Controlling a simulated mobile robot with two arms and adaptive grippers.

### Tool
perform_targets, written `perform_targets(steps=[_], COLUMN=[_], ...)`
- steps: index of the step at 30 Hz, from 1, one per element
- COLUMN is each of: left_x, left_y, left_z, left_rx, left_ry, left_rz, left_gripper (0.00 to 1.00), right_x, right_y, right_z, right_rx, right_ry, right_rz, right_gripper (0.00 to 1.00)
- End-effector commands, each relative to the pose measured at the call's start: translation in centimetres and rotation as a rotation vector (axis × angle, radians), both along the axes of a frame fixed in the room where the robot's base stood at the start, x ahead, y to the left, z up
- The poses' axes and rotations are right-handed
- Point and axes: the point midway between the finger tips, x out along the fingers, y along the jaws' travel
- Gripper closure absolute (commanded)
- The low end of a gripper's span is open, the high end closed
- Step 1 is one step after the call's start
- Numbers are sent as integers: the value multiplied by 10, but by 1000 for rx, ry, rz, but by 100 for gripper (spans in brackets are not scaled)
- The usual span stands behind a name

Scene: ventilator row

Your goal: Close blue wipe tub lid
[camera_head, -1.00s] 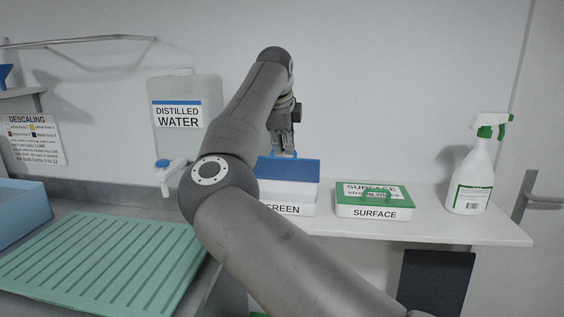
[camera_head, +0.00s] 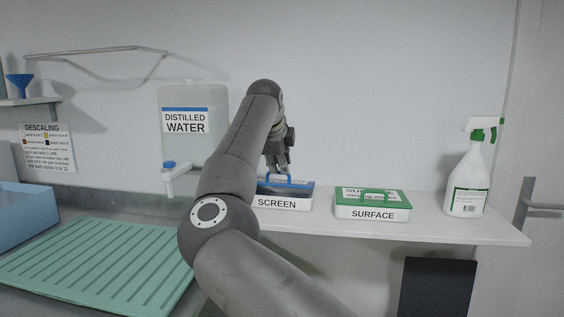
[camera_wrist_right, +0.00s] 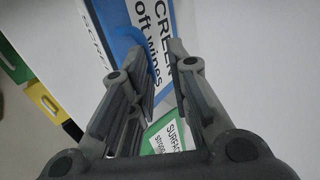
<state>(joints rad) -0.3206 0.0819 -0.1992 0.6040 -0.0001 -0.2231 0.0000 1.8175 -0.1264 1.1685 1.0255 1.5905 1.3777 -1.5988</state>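The blue wipe tub with the SCREEN label (camera_head: 278,203) stands on the white shelf. Its blue lid (camera_head: 301,191) is low over the tub, its label and handle facing up; I cannot tell whether it is fully seated. My right gripper (camera_head: 279,172) is just above the lid, at its handle, and hides part of it. In the right wrist view the lid's label (camera_wrist_right: 160,14) lies beyond the fingertips. The blue handle (camera_wrist_right: 133,38) is by the left finger. The right fingers (camera_wrist_right: 162,48) are apart with nothing held between them. My left gripper is out of view.
The green SURFACE tub (camera_head: 372,213) stands closed to the right, with a spray bottle (camera_head: 468,185) beyond it. A distilled water canister (camera_head: 192,125) is on the left. A green ribbed mat (camera_head: 95,262) and blue bin (camera_head: 22,215) lie lower left.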

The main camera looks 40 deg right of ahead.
Motion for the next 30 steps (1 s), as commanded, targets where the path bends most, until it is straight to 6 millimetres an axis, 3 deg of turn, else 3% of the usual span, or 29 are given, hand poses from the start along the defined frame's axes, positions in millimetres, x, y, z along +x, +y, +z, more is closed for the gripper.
perform_targets(steps=[1, 2, 8, 19, 30], left_x=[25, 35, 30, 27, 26], left_y=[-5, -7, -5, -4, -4], left_z=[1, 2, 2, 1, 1], left_rx=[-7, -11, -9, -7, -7], left_ry=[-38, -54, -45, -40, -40], left_rz=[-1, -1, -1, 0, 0], left_gripper=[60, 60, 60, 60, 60], right_x=[-1, -1, -6, -29, -34], right_y=[0, 0, 11, 49, 58], right_z=[2, 3, 19, 74, 87], right_rx=[-1, -2, -2, 1, 3], right_ry=[-2, -2, -2, 6, 9], right_rz=[-1, -1, 1, 2, 1], right_gripper=[82, 82, 82, 82, 82])
